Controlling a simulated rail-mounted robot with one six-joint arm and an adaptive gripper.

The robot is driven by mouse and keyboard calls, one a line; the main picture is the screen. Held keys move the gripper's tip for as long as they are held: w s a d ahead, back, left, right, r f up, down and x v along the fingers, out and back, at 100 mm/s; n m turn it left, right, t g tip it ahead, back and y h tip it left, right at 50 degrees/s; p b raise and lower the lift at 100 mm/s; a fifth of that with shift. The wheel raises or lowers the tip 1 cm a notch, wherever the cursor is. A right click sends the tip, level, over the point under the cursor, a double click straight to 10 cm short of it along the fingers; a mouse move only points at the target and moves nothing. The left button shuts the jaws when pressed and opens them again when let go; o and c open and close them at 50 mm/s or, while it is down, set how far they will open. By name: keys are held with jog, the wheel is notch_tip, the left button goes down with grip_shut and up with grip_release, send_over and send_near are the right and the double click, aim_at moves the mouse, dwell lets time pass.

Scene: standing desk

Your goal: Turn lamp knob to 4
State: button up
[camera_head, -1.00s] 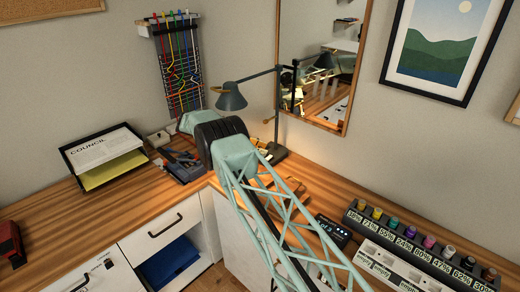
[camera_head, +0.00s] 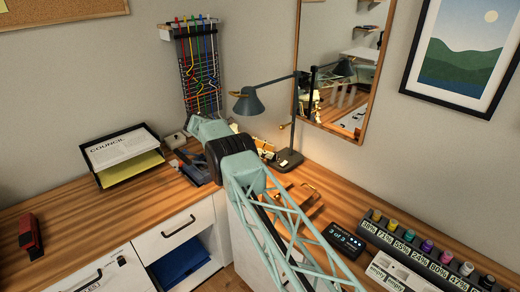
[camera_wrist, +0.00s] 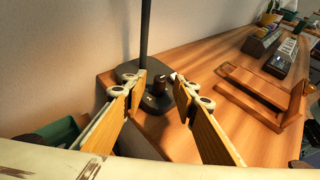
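The dark grey desk lamp (camera_head: 248,103) stands in the back corner, its base (camera_head: 290,161) on the wooden desk. In the wrist view its post (camera_wrist: 146,35) rises behind my fingers, and its dark base (camera_wrist: 127,70) lies beyond and below them. A small dark knob (camera_wrist: 159,83) stands up from the base, seen between my fingertips. My gripper (camera_wrist: 158,88) is open, one wooden finger on each side of the knob in the picture; I cannot tell whether either touches it. In the head view my arm hides most of the gripper. Markings on the knob are too small to read.
A wooden frame-like stand (camera_wrist: 258,95) lies right of the lamp base. A small black display (camera_head: 343,240) and a rack of coloured bottles (camera_head: 411,250) sit farther right. A paper tray (camera_head: 121,155) stands left. A wall lies close behind the lamp.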

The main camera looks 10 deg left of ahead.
jog(key=shift+v, duration=1.2)
jog(key=shift+a, duration=0.2)
jog(key=shift+s+a+r, duration=0.1)
jog(key=shift+a+r, duration=0.15)
jog(key=shift+a, duration=0.05)
